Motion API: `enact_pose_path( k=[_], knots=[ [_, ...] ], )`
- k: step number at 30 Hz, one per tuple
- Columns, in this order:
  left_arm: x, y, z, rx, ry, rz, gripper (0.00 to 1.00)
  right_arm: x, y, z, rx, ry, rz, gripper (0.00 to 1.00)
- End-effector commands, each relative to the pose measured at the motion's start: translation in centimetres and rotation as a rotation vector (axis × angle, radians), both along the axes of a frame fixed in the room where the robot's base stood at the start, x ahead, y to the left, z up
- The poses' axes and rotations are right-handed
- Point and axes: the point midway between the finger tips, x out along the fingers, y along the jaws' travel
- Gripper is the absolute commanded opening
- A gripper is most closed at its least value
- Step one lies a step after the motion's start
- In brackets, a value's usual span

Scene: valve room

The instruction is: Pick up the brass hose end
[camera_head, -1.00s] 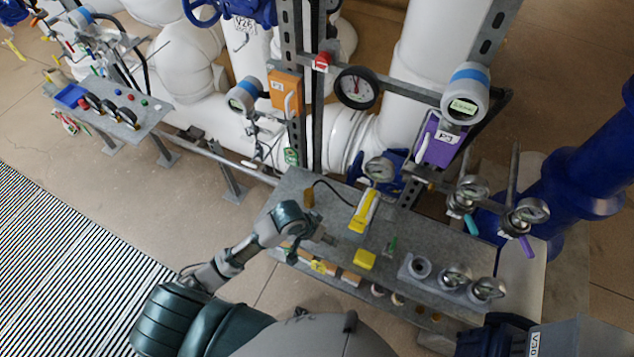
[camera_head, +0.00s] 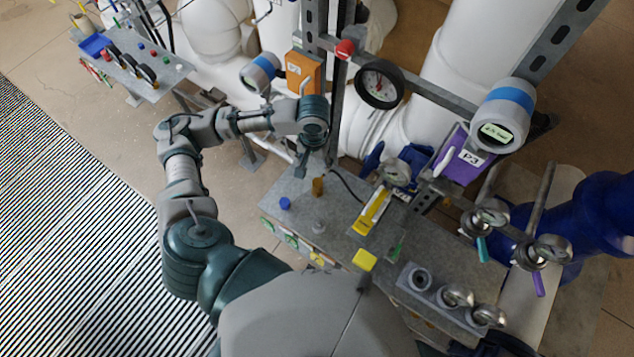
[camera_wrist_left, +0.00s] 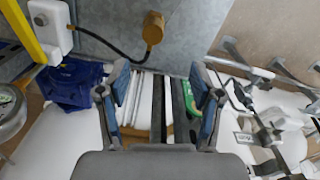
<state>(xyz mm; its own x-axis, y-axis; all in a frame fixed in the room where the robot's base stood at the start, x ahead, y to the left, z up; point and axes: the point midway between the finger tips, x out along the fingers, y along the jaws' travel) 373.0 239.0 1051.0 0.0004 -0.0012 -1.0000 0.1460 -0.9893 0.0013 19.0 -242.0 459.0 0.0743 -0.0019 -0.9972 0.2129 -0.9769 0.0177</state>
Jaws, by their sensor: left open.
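The brass hose end (camera_head: 318,186) rests on the grey metal bench (camera_head: 282,193), beside its back edge. In the left wrist view the brass hose end (camera_wrist_left: 153,27) shows as a brass piece on a black hose that runs to a yellow and white device (camera_wrist_left: 45,30). My left gripper (camera_head: 301,168) is above the bench's back left part, close to the brass end in the head view. In the left wrist view its jaws (camera_wrist_left: 160,85) are apart with nothing between them, and the brass end lies beyond the fingertips. My right gripper is not seen.
A yellow and white device (camera_head: 372,210), a yellow block (camera_head: 364,260) and a blue cap (camera_head: 285,203) are on the bench. An upright post with an orange box (camera_head: 304,72) stands behind the gripper.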

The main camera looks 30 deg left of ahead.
Motion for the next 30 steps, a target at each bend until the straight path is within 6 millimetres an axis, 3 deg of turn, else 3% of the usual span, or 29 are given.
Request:
enact_pose_path(
  k=[3,9,14,22,30],
  knots=[
    [0.0,0.0,-3.0,0.000,0.004,0.001,0.66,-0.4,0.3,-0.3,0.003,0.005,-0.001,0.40],
    [0.0,0.1,-6.1,-0.003,0.001,0.000,0.66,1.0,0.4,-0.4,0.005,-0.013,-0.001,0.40],
    [-0.1,0.0,-7.1,-0.003,-0.001,-0.001,0.66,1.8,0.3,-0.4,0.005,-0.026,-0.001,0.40],
    [-0.5,-0.7,-11.0,-0.002,0.001,0.000,0.66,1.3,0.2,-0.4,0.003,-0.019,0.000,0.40],
    [-0.5,-0.8,-11.8,-0.003,-0.002,-0.001,0.66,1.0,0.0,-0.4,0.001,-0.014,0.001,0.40]
  ],
)
